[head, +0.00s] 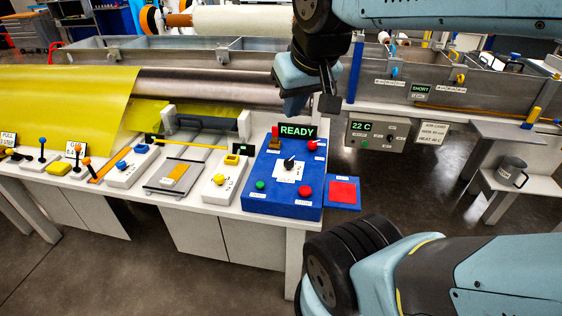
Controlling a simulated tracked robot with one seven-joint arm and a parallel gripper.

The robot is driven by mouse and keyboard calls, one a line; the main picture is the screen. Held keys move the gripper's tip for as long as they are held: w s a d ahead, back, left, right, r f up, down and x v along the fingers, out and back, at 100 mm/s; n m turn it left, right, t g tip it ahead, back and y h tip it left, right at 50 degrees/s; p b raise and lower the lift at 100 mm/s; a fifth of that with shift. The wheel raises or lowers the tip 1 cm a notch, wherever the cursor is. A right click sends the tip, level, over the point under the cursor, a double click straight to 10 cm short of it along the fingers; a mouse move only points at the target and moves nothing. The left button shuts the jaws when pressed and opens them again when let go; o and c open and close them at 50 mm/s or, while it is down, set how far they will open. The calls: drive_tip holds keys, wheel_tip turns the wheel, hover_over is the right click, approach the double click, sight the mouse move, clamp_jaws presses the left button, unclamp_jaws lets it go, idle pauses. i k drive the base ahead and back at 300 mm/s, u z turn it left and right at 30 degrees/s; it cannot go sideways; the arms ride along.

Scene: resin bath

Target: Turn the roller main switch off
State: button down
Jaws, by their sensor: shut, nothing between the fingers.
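A blue control box (284,178) stands at the right end of the white bench. It has a black rotary knob (288,163) on a white plate, a green button (260,185), a red button (306,191) and a small red piece at the upper right. A lit sign (297,131) reading READY stands at its back edge. The small labels are too small to read, so I cannot tell which control is the roller main switch. My gripper (328,104) is shut and empty, in the air above and behind the box's right side, apart from it.
A red pad (343,192) on blue sticks out right of the box. Several lever and button boxes line the bench to the left. Behind are a steel roller (210,86), yellow sheet (65,100) and a bath trough. A grey mug (511,171) sits on a right shelf.

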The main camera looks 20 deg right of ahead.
sight(311, 145)
drive_tip(key=z, duration=1.2)
drive_tip(key=i, duration=0.1)
drive_tip(key=u, duration=3.2)
drive_tip(key=k, duration=0.95)
drive_tip(key=z, duration=4.15)
drive_tip(key=k, duration=0.1)
drive_tip(key=u, duration=2.15)
